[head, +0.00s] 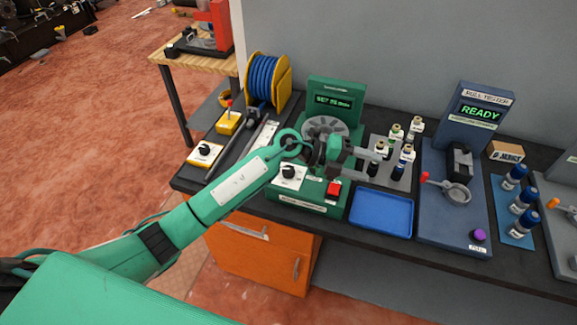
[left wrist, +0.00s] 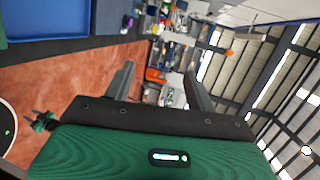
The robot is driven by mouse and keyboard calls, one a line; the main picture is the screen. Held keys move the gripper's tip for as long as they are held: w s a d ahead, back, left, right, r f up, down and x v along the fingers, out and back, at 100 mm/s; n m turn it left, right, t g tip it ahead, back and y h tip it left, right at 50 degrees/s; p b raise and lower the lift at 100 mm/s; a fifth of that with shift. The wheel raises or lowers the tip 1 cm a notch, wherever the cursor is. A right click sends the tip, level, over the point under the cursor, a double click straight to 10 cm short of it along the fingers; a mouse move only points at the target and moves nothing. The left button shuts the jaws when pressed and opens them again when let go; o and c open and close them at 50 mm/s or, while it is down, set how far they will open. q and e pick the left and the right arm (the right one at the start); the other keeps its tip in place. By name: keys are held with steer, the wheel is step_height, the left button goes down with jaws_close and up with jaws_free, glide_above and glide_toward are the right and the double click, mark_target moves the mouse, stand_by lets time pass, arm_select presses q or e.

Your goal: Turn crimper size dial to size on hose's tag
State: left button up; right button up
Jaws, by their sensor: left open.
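The green crimper (head: 335,95) stands on the dark bench with a lit display; its reading is too small to be sure of. On its base, a black dial knob (head: 289,171) sits on a white plate, with a red button (head: 333,190) to its right. My left gripper (head: 370,164) is in front of the crimper, right of the dial and apart from it. The left wrist view shows its two fingers (left wrist: 160,88) spread with nothing between them. Short hoses with tags (head: 395,132) stand in a grey rack (head: 398,181); the tags are unreadable. My right gripper is out of view.
A blue tray (head: 382,213) lies right of the crimper. Beyond it stands a blue pull tester (head: 470,115) reading READY. A yellow box with a knob (head: 204,154) and a blue hose reel (head: 266,80) are at the left. My left arm crosses the bench's front edge.

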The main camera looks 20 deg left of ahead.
arm_select(q)
steer(key=w+a+f+m+g+y, duration=0.2)
steer(key=w+a+f+y, duration=0.15)
steer(key=a+y, duration=0.4)
steer(key=r+n+y, duration=0.2)
steer(key=y, duration=0.6)
glide_above(289, 168)
steer(key=shift+g+h, duration=0.25)
steer(key=shift+g, duration=0.05)
step_height(289, 168, down, 12)
steer(key=p, duration=0.5)
steer(key=shift+f, duration=0.7)
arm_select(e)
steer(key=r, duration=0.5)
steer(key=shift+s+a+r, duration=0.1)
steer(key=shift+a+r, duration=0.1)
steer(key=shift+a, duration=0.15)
arm_select(q)
steer(key=c, duration=1)
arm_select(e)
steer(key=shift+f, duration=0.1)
